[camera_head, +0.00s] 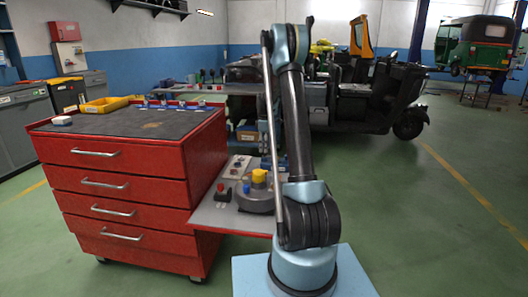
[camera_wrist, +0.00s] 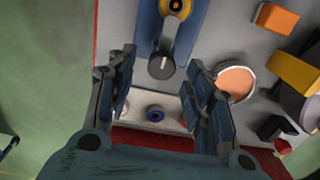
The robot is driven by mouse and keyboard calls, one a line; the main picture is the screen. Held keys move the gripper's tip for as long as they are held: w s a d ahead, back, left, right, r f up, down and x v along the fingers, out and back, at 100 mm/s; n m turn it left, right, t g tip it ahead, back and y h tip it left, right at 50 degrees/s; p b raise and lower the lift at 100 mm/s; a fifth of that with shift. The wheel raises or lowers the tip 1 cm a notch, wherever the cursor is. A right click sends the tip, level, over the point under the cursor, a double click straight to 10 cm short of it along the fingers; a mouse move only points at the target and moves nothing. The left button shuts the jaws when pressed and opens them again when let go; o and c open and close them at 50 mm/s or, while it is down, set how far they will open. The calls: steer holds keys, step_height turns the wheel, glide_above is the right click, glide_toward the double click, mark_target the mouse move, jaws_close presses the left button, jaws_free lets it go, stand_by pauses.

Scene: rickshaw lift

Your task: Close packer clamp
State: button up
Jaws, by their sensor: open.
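In the wrist view, a blue device (camera_wrist: 146,35) with an orange-centred round top and a grey-and-black lever-like piece (camera_wrist: 161,66) lies just beyond my fingertips; it may be the packer clamp, but I cannot tell for sure. My gripper (camera_wrist: 163,92) is open above the grey bench, its two fingers apart. Between the fingers is a pale plate (camera_wrist: 135,112) with a round blue-ringed part (camera_wrist: 155,113). Nothing is held between the fingers. In the head view my arm stands in front, and my gripper cannot be made out.
The wrist view shows a copper-coloured disc (camera_wrist: 236,82), an orange block (camera_wrist: 278,20) and a yellow bar (camera_wrist: 292,72) right of the fingers. In the head view, a red drawer cabinet (camera_head: 130,180) stands left of a low grey shelf (camera_head: 222,217). Open green floor (camera_head: 425,220) lies right.

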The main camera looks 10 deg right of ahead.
step_height(320, 180, up, 10)
stand_by(0.4)
steer(key=shift+f, duration=0.1)
